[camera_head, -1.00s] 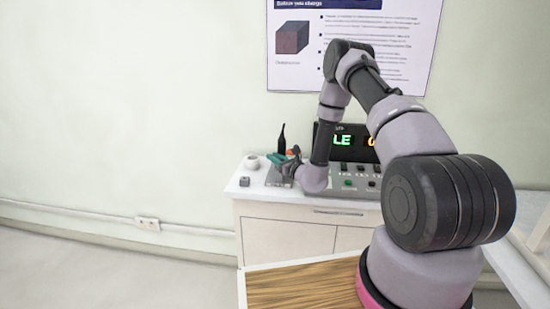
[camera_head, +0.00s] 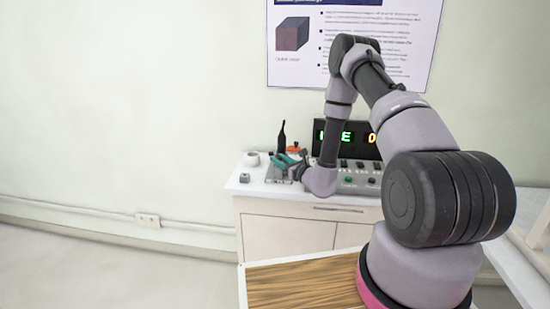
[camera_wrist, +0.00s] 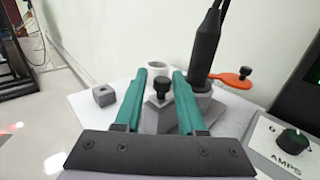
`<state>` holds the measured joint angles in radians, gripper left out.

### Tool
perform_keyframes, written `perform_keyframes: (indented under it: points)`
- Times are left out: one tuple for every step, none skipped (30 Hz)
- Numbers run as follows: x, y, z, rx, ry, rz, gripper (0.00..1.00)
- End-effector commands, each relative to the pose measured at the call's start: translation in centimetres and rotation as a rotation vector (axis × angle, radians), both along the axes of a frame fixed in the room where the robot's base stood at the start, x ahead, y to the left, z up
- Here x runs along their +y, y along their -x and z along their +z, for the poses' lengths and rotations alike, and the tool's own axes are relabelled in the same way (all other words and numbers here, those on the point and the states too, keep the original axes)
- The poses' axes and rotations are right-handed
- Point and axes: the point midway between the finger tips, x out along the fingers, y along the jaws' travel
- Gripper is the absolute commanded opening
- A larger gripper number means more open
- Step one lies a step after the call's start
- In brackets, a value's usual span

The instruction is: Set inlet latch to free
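My gripper (camera_wrist: 160,76) has two teal fingers, apart, in the wrist view. A black knob (camera_wrist: 162,88) on a grey block (camera_wrist: 158,115) shows between them; I cannot tell whether either finger touches it. Just right of the fingers stands a dark upright tool or cable end in a grey collar (camera_wrist: 201,88). Behind it an orange lever (camera_wrist: 232,80) with a black knob points right. No label shows which part is the inlet latch. In the head view my gripper (camera_head: 287,160) is over the bench's left part, beside the orange part (camera_head: 293,149); my wrist hides some of the fixture.
A white ring (camera_wrist: 159,69) and a small grey block with a hole (camera_wrist: 104,95) are on the white bench (camera_head: 250,187). A panel with an AMPS dial (camera_wrist: 292,141) is at the right. A lit display (camera_head: 345,138) stands behind, partly hidden by my arm.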

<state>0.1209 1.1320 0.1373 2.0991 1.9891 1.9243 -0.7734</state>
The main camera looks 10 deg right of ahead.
Motion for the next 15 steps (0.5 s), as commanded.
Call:
perform_keyframes:
  points:
    - [-0.7,1.0,-0.1,0.004,-0.001,-0.003,0.39]
    - [-0.9,1.6,-0.1,0.004,-0.002,-0.003,0.39]
    - [-1.3,2.3,-0.1,0.004,-0.001,-0.003,0.39]
    - [-1.6,2.9,-0.1,0.004,-0.002,-0.002,0.39]
    - [-1.8,3.4,-0.1,0.004,-0.001,-0.003,0.39]
    - [-2.1,4.0,-0.1,0.004,-0.002,-0.002,0.39]
    - [-2.3,4.4,0.0,0.003,-0.002,-0.003,0.39]
    - [-2.5,4.8,-0.1,0.004,-0.003,-0.001,0.39]
    - [-2.7,5.2,-0.1,0.003,-0.002,-0.002,0.39]
    - [-2.9,5.5,0.0,0.002,-0.002,-0.001,0.39]
    - [-3.0,5.7,0.0,0.002,-0.002,-0.001,0.39]
    - [-3.1,6.0,0.0,0.002,-0.001,-0.001,0.39]
    - [-3.1,6.2,0.0,0.002,-0.001,0.000,0.39]
    - [-3.2,6.3,0.0,0.002,-0.001,0.000,0.39]
    - [-3.2,6.4,0.0,0.001,-0.002,0.000,0.39]
